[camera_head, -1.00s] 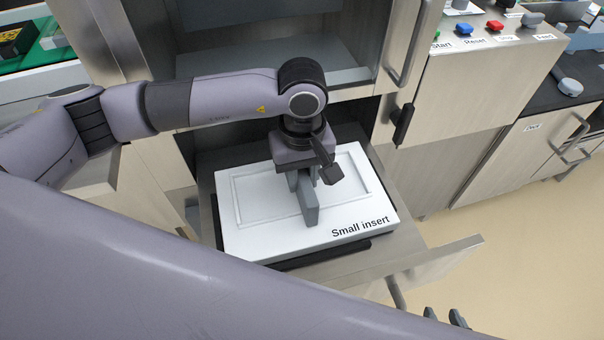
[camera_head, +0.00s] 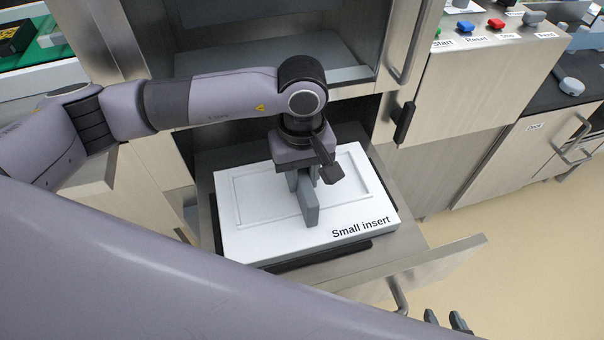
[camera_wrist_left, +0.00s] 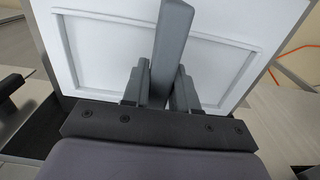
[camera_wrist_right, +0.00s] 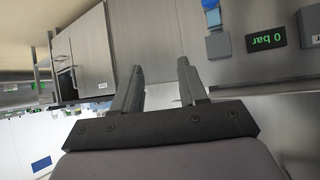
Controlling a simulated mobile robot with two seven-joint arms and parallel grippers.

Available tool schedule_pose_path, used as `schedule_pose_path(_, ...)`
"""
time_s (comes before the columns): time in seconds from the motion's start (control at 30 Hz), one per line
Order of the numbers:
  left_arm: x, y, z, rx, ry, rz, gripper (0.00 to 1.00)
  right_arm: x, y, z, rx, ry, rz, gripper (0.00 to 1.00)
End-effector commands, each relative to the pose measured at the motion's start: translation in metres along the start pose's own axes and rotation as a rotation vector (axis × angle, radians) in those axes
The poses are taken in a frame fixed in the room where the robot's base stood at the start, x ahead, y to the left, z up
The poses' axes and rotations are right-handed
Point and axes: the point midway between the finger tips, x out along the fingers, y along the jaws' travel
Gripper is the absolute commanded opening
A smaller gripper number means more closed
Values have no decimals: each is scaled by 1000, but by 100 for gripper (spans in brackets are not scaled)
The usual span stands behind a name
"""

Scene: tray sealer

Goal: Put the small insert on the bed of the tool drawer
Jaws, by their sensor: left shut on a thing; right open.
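The small insert (camera_head: 240,238) is a white flat block with a recessed rectangle and the label "Small insert" on its front edge. It lies level over the open tool drawer (camera_head: 410,240), with dark rails beside it; whether it rests fully on the bed I cannot tell. My left gripper (camera_head: 308,208) points down at the middle of the insert and is shut on its grey upright handle, which also shows in the left wrist view (camera_wrist_left: 172,45). My right gripper (camera_wrist_right: 160,85) is open and empty; its fingertips (camera_head: 445,318) show low in the head view, in front of the drawer.
The drawer front (camera_head: 440,262) stands pulled out. A cabinet with Start and Reset buttons (camera_head: 464,28) and a black handle (camera_head: 403,122) is to the right. The floor (camera_head: 540,240) at the right is clear. In the right wrist view a "0 bar" display (camera_wrist_right: 266,39) shows.

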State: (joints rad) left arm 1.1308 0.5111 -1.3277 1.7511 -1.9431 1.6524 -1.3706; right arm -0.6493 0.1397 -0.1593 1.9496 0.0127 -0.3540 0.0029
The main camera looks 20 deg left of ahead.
Motion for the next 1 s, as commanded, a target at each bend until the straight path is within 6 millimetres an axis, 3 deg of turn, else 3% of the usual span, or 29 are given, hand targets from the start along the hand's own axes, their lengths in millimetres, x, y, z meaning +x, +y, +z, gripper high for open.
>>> schedule_pose_path(0.17, -2, 0, 0, 0, 1, 3, 0, 0, 0, 0, 0, 0, 0, 43)
schedule_pose_path(0.2, -2, 0, 0, 0, 1, 3, 31, 0, 0, 0, 0, 0, 0, 43)
schedule_pose_path(0.3, -2, 0, 0, 0, 1, 2, 58, 0, 0, 0, 0, 0, 0, 43)
schedule_pose_path(0.5, -1, 0, 0, 0, 0, 1, 58, 0, 0, 0, 0, 0, 0, 43)
schedule_pose_path(0.57, 1, 0, 0, 0, -1, -2, 41, 0, 0, 0, 0, 0, 0, 43)
schedule_pose_path(1.0, -6, 0, 0, 0, 0, 1, 41, -2, 0, -3, 0, 0, 0, 43)
